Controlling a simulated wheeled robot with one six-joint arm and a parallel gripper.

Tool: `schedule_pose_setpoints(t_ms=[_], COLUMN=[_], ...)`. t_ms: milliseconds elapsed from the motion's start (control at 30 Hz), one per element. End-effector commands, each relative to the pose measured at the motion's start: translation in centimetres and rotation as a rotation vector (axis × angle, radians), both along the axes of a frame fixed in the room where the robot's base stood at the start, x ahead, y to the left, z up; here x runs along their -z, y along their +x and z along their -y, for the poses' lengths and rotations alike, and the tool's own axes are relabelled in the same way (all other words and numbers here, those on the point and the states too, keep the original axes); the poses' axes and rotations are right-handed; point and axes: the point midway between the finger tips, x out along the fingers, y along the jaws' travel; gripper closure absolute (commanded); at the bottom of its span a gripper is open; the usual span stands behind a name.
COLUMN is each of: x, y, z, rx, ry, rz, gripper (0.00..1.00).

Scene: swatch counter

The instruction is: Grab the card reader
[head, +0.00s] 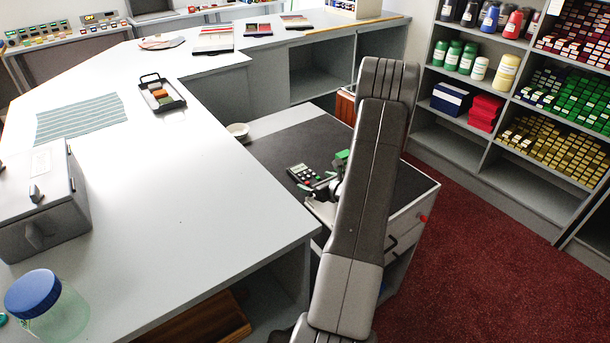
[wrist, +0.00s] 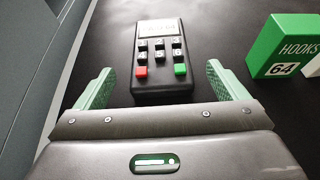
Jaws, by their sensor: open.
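The card reader (head: 303,173) is a small dark device with a pale screen and several keys. It lies on the dark top of a low cabinet beside the counter. In the wrist view the card reader (wrist: 158,88) lies straight ahead, its red and green keys nearest to me. My gripper (wrist: 160,74) is open, with one pale green finger to the left and one to the right of the reader's near end. Neither finger visibly touches it. In the head view my gripper (head: 323,186) is at the reader's near right side, partly hidden by my arm.
A green box marked HOOKS 64 (wrist: 284,46) stands to the right of the reader, with a white item beside it. The grey counter (head: 190,190) borders the cabinet on the left.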

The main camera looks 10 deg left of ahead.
Motion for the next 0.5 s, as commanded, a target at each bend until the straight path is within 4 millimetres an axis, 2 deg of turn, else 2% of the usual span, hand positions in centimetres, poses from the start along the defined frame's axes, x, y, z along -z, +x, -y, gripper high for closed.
schedule_pose_setpoints(t_ms=[133,367,500], x=[0.50,0.60,0.59], y=[0.92,1.02,1.01], z=[-0.83,-0.90,-0.89], rx=[0.001,0.001,0.001], ry=[0.000,0.000,0.000], rz=[-0.001,0.000,0.000], gripper=[0.07,0.07,0.33])
